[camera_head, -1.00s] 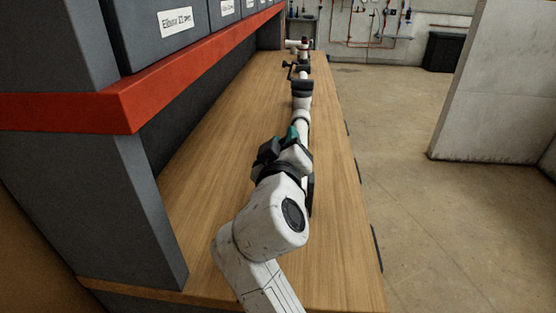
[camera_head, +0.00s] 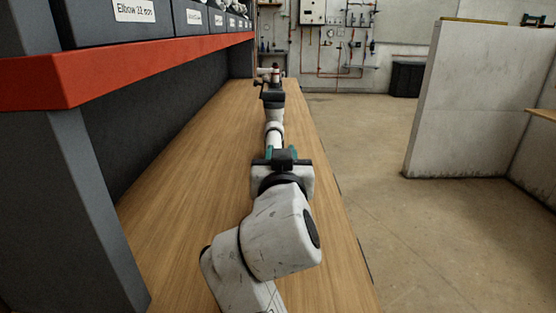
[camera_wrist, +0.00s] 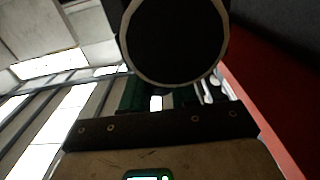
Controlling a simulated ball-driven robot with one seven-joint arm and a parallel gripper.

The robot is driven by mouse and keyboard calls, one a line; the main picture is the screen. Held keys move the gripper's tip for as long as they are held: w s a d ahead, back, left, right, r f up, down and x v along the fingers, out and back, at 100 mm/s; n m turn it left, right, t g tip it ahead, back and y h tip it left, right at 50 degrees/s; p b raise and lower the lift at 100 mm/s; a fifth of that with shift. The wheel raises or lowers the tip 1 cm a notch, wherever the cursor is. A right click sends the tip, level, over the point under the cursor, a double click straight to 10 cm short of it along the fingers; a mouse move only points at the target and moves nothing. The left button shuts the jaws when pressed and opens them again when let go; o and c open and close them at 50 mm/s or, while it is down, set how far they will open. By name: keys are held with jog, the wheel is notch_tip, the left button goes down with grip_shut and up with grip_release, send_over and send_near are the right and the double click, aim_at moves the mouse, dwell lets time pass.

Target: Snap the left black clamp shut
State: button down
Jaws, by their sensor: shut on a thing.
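My gripper (camera_head: 282,154) reaches forward over the wooden bench, its green fingers close together. The wrist view also shows parts of the green fingers beyond a dark bar. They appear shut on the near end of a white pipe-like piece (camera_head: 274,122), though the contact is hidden. Farther along that line is a black clamp-like piece (camera_head: 272,97). I cannot tell whether it is open or shut, or whether it is the left clamp. A large dark disc with a pale rim (camera_wrist: 175,40) fills the top of the wrist view; I cannot tell what it is.
The wooden bench (camera_head: 190,190) runs away from me, mostly clear on the left. A red-edged shelf (camera_head: 140,70) with labelled dark bins (camera_head: 130,18) overhangs its left side. Open floor (camera_head: 400,230) and a pale partition (camera_head: 460,110) lie to the right.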

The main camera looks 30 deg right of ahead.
jog(key=shift+f, duration=0.15)
jog(key=c, duration=0.9)
grip_release()
jog(key=v, duration=1)
jog(key=shift+s+a, duration=0.2)
jog(key=shift+s, duration=0.15)
